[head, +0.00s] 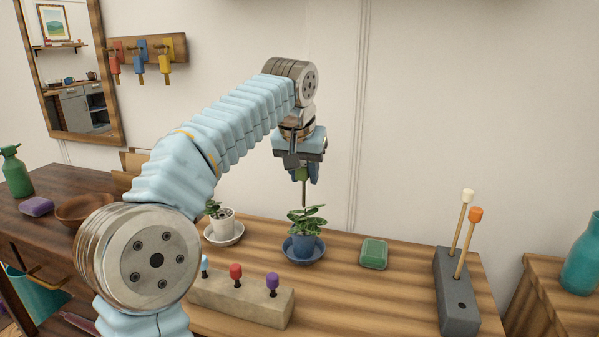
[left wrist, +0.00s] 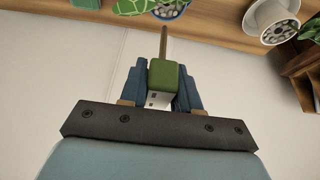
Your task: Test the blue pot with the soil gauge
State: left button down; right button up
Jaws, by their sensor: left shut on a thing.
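The soil gauge (head: 301,174) has a green head and a thin brown probe pointing down. My left gripper (head: 305,178) is shut on its head, above the blue pot (head: 303,247). The pot holds a leafy plant and stands on a blue saucer (head: 290,249). The probe reaches down to the plant's top leaves; I cannot tell whether its tip is behind them. In the left wrist view the gauge's green head (left wrist: 164,76) sits between the fingers, its probe running towards the blue pot (left wrist: 170,12). My right gripper is not in view.
A white pot (head: 222,228) with a plant stands left of the blue pot. A green dish (head: 373,254) lies to the right. A wooden block (head: 240,304) with coloured knobs is in front. A grey holder (head: 455,292) with two sticks stands at the right.

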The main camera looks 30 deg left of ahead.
aim_at(304, 187)
pick_arm(q)
jog(key=shift+f+b, duration=1.35)
jog(key=shift+f, duration=0.45)
jog(key=shift+p, duration=0.4)
jog(key=shift+f+b, duration=2.15)
jog(key=shift+f, duration=0.7)
jog(key=c, duration=0.7)
grip_release()
jog(key=shift+c, duration=0.2)
